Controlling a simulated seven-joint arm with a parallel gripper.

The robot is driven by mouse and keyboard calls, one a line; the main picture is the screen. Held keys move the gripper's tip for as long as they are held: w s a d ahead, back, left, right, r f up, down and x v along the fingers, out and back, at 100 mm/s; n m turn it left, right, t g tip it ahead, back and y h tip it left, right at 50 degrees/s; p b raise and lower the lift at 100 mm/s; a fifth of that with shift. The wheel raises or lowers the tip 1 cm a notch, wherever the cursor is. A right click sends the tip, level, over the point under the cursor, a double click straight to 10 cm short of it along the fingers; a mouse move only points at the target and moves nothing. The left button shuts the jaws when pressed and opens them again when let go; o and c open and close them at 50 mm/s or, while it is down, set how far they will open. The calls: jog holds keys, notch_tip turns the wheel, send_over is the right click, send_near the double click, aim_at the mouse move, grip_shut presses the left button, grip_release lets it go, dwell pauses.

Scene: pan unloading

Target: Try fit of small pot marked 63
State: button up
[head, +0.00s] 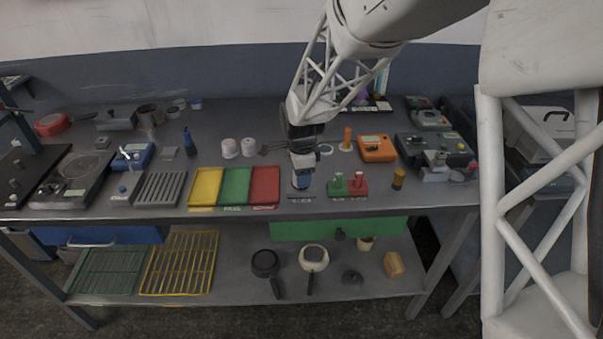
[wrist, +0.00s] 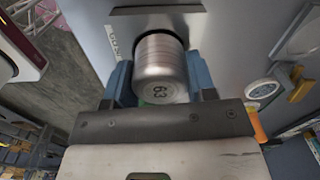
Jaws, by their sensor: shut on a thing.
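The small pot (wrist: 160,70) is a silvery ribbed cylinder with "63" on the end facing the wrist camera. My gripper (wrist: 160,82) is shut on it, with one blue finger on each side. In the head view my gripper (head: 301,181) points down over the front of the bench, right of the red tray; the pot is too small to make out there. A dark slot (wrist: 158,9) lies just beyond the pot in the wrist view, beside partly covered lettering. I cannot tell whether the pot touches the surface there.
Yellow (head: 205,187), green (head: 235,187) and red (head: 265,187) trays lie left of my gripper. Green (head: 338,187) and red (head: 358,186) fixtures stand close on its right.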

jog(key=shift+f, duration=0.6)
dwell(0.8)
dwell(0.4)
jog(key=o, duration=1)
jog(key=shift+o, duration=0.2)
jog(key=shift+r, duration=0.15)
jog(key=shift+r, duration=3.8)
